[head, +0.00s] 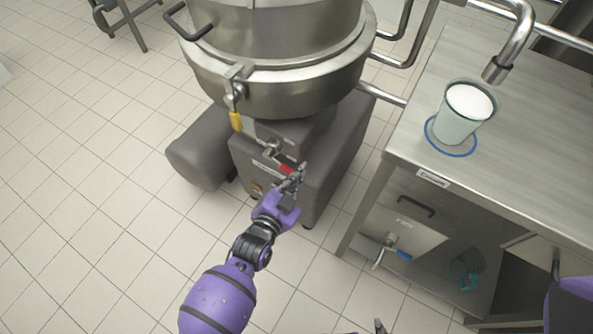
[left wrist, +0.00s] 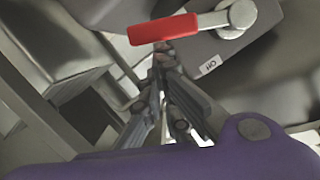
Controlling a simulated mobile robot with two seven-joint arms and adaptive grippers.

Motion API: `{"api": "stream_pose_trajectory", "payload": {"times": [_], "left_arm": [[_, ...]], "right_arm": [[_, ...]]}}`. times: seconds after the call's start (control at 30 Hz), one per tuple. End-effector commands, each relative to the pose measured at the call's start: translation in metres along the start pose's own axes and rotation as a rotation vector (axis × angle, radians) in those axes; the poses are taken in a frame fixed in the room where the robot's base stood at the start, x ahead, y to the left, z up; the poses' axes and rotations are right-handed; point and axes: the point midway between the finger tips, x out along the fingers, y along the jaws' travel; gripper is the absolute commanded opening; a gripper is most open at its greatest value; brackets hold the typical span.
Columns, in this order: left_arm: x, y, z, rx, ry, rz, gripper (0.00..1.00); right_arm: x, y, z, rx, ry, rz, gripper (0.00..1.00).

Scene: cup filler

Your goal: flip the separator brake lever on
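The brake lever has a red handle (head: 287,169) on the front of the grey separator base (head: 330,160). In the left wrist view the red handle (left wrist: 163,29) runs left from a round metal pivot (left wrist: 242,14). A small white label (left wrist: 208,66), which seems to read "ON" upside down, sits below the pivot. My left gripper (head: 298,172) is at the lever. Its fingertips (left wrist: 161,50) come together just below the red handle in the wrist view, with nothing seen between them. I cannot tell whether they touch it. Of my right gripper only a dark tip (head: 379,326) shows at the bottom edge.
A yellow-handled latch (head: 236,121) hangs from the steel bowl (head: 280,85) above. At right, a steel table (head: 540,150) carries a white-filled cup (head: 458,125) on a blue ring (head: 472,153), near a spout (head: 497,70). A blue-handled tap (head: 403,255) is below.

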Motion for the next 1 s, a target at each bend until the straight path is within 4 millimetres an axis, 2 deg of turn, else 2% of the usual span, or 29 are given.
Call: {"api": "stream_pose_trajectory", "payload": {"times": [0.23,0.77,0.87,1.0], "left_arm": [[0.001,0.004,0.007,-0.003,-0.004,0.003,0.00],[0.001,0.004,0.007,-0.004,-0.004,0.003,0.00],[0.001,0.002,0.003,-0.003,-0.003,0.002,0.00],[-0.001,-0.007,-0.012,-0.002,0.000,0.000,0.00]], "right_arm": [[0.002,0.000,-0.001,0.001,0.002,-0.001,0.00],[-0.001,0.001,0.004,0.002,-0.007,0.002,0.00],[-0.004,0.001,0.000,0.002,-0.003,0.003,0.00],[-0.014,0.001,-0.013,-0.003,0.012,0.002,0.00]]}}
